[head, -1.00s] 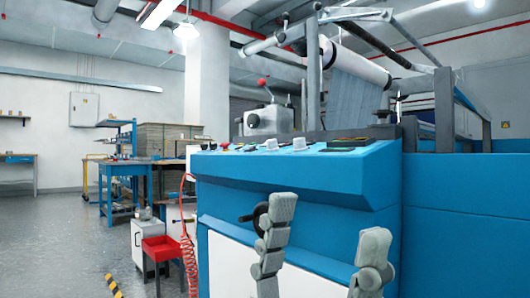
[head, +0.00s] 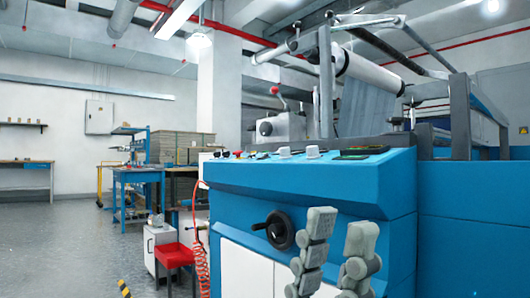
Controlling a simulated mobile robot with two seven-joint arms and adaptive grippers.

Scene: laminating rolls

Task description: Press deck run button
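The blue machine's control panel (head: 335,158) runs along the top of its front housing. A row of small coloured buttons (head: 227,154) sits at its left end, too small to read, so I cannot tell which is the deck run button. Two pale knobs (head: 313,151) and a dark display (head: 365,150) are further right. My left gripper (head: 341,232) shows as two grey jointed fingers below the panel, in front of the housing. A narrow gap shows between the fingers, with nothing in it. It appears apart from the buttons. My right gripper is out of view.
A black handwheel (head: 278,230) sticks out of the machine's front, left of my fingers. A red stool or tray (head: 175,255) and a coiled red hose (head: 201,240) stand at the machine's left. Open grey floor (head: 70,250) lies further left.

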